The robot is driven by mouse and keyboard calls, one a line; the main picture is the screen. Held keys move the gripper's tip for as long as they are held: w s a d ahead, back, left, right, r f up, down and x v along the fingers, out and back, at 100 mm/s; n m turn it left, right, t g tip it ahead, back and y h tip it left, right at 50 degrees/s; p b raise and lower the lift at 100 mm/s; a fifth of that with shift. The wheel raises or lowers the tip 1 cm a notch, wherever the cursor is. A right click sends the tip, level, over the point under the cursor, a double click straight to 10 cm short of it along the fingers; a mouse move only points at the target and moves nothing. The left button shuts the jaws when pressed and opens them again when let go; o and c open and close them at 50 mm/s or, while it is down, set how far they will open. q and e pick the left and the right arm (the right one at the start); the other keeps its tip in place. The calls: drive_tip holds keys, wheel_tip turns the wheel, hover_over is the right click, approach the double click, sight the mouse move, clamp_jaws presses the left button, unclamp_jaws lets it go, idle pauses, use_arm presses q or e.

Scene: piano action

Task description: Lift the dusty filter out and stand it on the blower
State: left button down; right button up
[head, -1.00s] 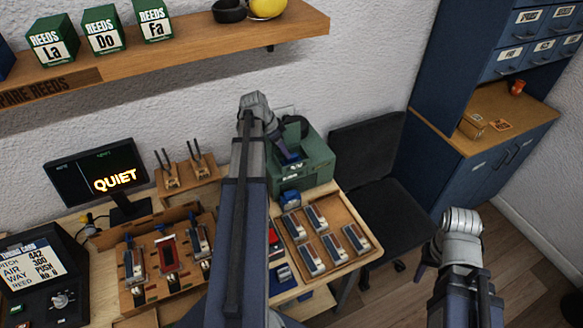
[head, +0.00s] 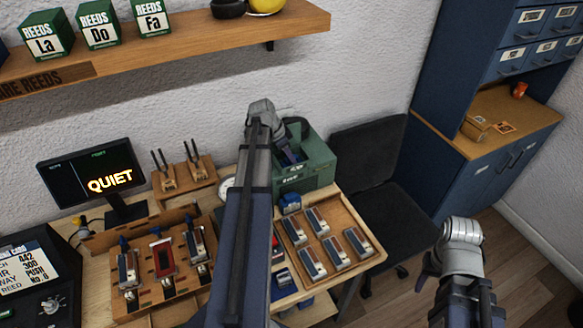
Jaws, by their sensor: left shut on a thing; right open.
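The green box-shaped blower (head: 317,170) stands on the bench against the wall, partly behind my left arm. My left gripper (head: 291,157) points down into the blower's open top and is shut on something. The held thing is hidden by the gripper and the box walls, so I cannot make out the dusty filter itself. My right gripper (head: 427,271) is open and empty, out over the floor to the right of the bench, mostly hidden by its own wrist.
A wooden tray (head: 375,243) with several reed blocks lies in front of the blower. A wooden rack (head: 180,285) with more blocks is left of my arm. A monitor (head: 92,180) reads QUIET. A dark chair (head: 365,150) stands right of the bench.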

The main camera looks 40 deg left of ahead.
sight(285, 165)
use_arm(q)
drive_tip(key=shift+r, duration=0.1)
wheel_tip(285, 165, up, 13)
drive_tip(key=p, duration=1.3)
drive_tip(key=s+a, duration=0.5)
drive_tip(key=s, duration=0.4)
drive_tip(key=s+a, duration=0.4)
drive_tip(key=s, duration=0.6)
drive_tip(key=s+a+f+b, duration=0.1)
drive_tip(key=s+a, duration=0.4)
drive_tip(key=s, duration=0.4)
drive_tip(key=shift+s+a, duration=0.25)
drive_tip(key=shift+a, duration=0.1)
drive_tip(key=shift+f, duration=0.1)
